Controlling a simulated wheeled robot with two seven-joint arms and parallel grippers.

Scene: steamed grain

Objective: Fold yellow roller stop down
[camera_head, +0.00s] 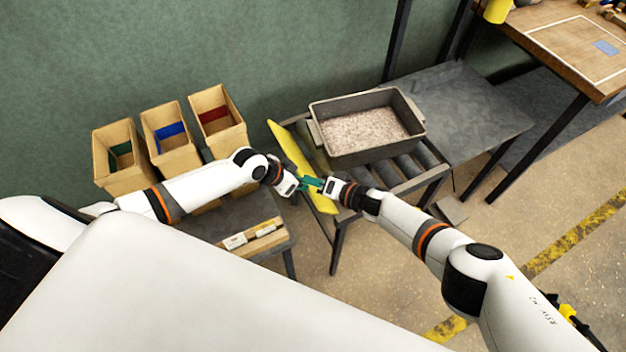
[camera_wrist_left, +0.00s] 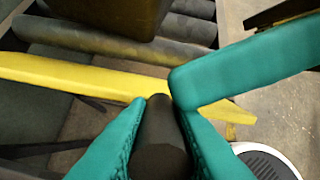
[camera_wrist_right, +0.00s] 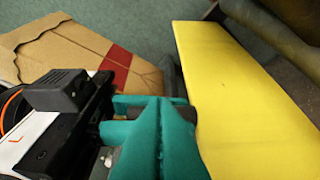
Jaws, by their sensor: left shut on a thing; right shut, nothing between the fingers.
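The yellow roller stop (camera_head: 290,148) is a long plate along the left end of the roller conveyor, standing up at a tilt. It crosses the left wrist view (camera_wrist_left: 70,78) and fills much of the right wrist view (camera_wrist_right: 245,95). My left gripper (camera_head: 303,184) is at the stop's near part, its teal fingers (camera_wrist_left: 160,125) shut on a dark rounded piece (camera_wrist_left: 160,145). I cannot tell whether this piece belongs to the stop. My right gripper (camera_head: 321,186) is shut and empty beside the left one; its teal fingers (camera_wrist_right: 160,125) are close to the plate. Contact is unclear.
A grey tub (camera_head: 330,150) of grain stands on the conveyor rollers (camera_head: 410,170), right of the stop. Several cardboard bins (camera_head: 122,175) and a low table (camera_head: 235,210) are on the left. A grey bench (camera_head: 470,110) adjoins at the right.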

